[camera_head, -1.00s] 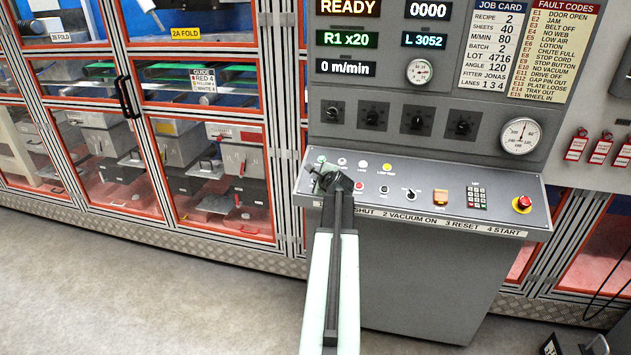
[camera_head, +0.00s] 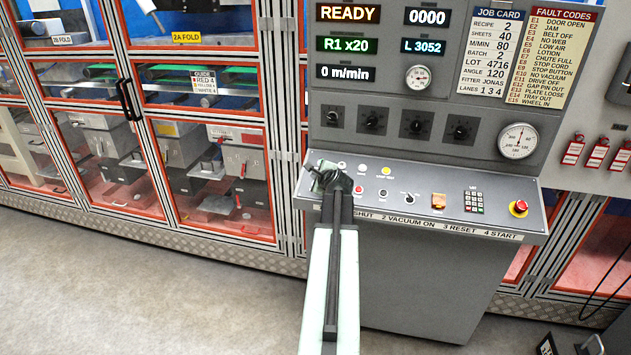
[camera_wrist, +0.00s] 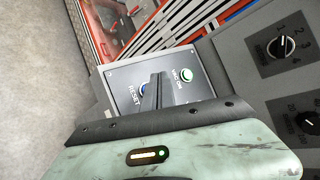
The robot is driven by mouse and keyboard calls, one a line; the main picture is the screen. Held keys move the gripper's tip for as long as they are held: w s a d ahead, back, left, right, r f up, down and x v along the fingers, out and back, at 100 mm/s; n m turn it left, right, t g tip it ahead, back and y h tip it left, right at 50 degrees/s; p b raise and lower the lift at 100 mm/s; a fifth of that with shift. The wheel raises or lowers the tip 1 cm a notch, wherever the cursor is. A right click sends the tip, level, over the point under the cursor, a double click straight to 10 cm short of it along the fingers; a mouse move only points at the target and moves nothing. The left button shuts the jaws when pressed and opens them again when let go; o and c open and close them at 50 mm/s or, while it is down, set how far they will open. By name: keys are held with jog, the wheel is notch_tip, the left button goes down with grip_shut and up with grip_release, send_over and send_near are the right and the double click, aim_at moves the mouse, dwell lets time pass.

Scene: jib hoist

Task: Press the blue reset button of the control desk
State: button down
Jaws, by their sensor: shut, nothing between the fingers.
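The control desk (camera_head: 520,188) stands in front of me with a sloped grey panel of buttons and switches. The blue reset button (camera_wrist: 140,90) shows in the wrist view beside its RESET label, partly covered by the fingers. I cannot tell whether the fingers touch the blue button. In the head view my gripper (camera_head: 325,172) is over the panel's left end and hides the blue button there.
An upright panel with dark knobs (camera_head: 372,120) rises behind. Orange-framed machine doors (camera_head: 210,170) stand left. The floor in front is clear.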

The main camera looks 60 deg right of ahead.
jog(key=r+p, duration=0.1)
jog(key=a+r+p, duration=0.1)
jog(key=shift+s+a+r, duration=0.1)
jog(key=shift+s+r, duration=0.1)
jog(key=shift+r, duration=0.2)
jog(key=shift+w, duration=0.1)
dwell(0.4)
